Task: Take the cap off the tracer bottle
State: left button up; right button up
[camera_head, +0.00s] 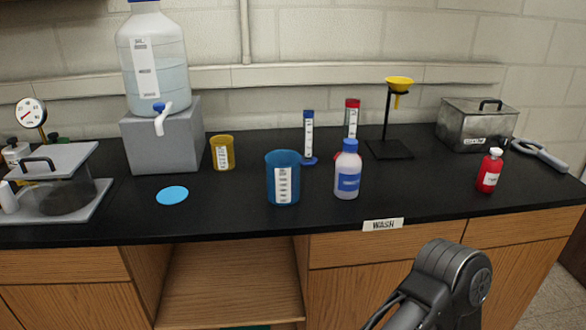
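Two capped bottles stand upright on the black bench top, and their labels are too small to read, so I cannot tell for certain which is the tracer bottle. A small red bottle (489,173) with a white cap (495,152) is at the right. A white bottle (347,178) with a blue label and a blue cap (350,145) stands near the middle. Both caps sit on their bottles. Part of my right arm shows at the lower right, in front of the bench. Neither gripper is in view.
A blue beaker (283,180), yellow beaker (222,153), blue disc (172,196), funnel stand (389,149), metal box (476,126) and grey clamp-like tool (541,154) share the bench (240,228). A carboy (154,60) stands on a grey block at left. Space around the red bottle's front is clear.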

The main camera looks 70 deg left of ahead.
aim_at(348, 167)
jog(key=u, duration=2.3)
jog(key=l+u, duration=0.15)
jog(key=u, duration=0.25)
jog(key=l+u, duration=0.2)
jog(key=u, duration=0.2)
jog(key=k+l+u, duration=0.1)
jog(key=u, duration=0.25)
jog(key=l+u, duration=0.15)
jog(key=u, duration=0.25)
jog(key=k+l+u, duration=0.25)
jog(key=k+l, duration=0.25)
jog(key=k+l+u, duration=0.25)
jog(key=k+l, duration=0.15)
jog(key=k, duration=0.15)
